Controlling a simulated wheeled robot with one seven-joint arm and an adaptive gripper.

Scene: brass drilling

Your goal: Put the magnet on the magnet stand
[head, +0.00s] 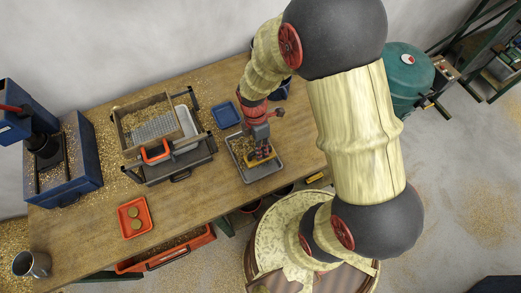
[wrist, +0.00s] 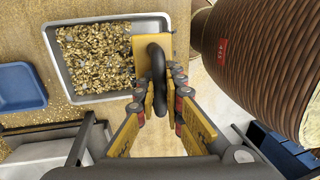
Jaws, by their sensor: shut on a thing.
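The magnet, a yellow block with a black loop handle, is in my gripper (head: 262,148). In the wrist view the yellow block (wrist: 143,52) lies beyond the fingertips. The fingers of my gripper (wrist: 162,98) are shut on the black handle. In the head view the magnet (head: 262,159) is over the grey tray (head: 262,173) of brass chips. It overlaps the tray's right side in the wrist view; I cannot tell whether it touches the chips. I cannot make out for certain which thing is the magnet stand.
A blue tray (head: 225,114) lies beside the grey tray. To the left stand a sieve box (head: 145,104) on a grey case, a red tray (head: 125,228) with brass discs and a blue drill press (head: 75,160). Bare wooden tabletop (head: 200,197) lies in front.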

